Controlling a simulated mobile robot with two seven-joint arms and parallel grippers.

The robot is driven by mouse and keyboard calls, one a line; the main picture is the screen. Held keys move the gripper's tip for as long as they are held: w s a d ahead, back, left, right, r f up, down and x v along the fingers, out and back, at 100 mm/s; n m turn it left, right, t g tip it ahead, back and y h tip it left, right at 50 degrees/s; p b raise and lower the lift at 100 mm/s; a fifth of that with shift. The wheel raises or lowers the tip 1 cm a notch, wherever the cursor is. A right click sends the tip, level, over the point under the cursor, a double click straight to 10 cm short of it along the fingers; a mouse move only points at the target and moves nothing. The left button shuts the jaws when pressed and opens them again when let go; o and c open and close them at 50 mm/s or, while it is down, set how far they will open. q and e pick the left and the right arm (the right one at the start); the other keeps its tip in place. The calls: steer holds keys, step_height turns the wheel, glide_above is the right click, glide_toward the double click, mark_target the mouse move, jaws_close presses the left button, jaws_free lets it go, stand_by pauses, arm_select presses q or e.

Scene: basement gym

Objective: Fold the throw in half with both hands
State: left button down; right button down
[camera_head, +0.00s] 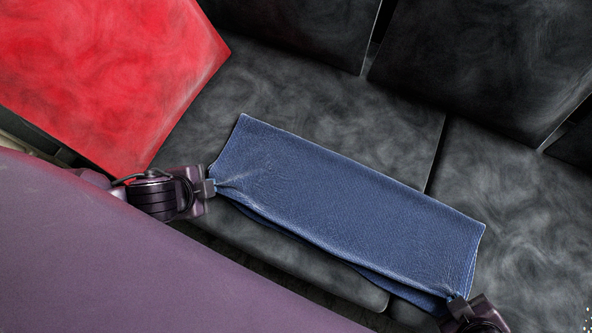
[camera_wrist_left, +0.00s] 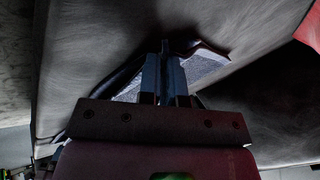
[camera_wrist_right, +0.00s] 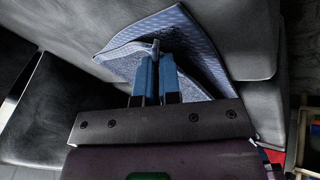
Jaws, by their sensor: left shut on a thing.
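The blue throw (camera_head: 345,205) lies across the dark grey seat cushions as a long strip, slanting down to the right. A lower layer shows under its near edge, and the upper layer is creased at both near corners. My left gripper (camera_head: 212,187) is shut on the throw's near left corner; its fingers also show in the left wrist view (camera_wrist_left: 166,75), with the cloth (camera_wrist_left: 205,68) around them. My right gripper (camera_head: 458,302) is at the near right corner. In the right wrist view its fingers (camera_wrist_right: 156,75) are close together, pinching the throw (camera_wrist_right: 190,40).
The grey sofa seat (camera_head: 300,95) has free room behind the throw and to its right (camera_head: 540,215). Dark back cushions (camera_head: 480,60) stand behind. A red cushion or panel (camera_head: 110,70) is at the upper left. Gaps run between the cushions.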

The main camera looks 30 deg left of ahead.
arm_select(q)
steer(key=shift+f, duration=0.1)
arm_select(e)
steer(key=shift+f, duration=0.1)
arm_select(q)
steer(key=c, duration=1)
jaws_free()
arm_select(e)
steer(key=c, duration=1)
jaws_free()
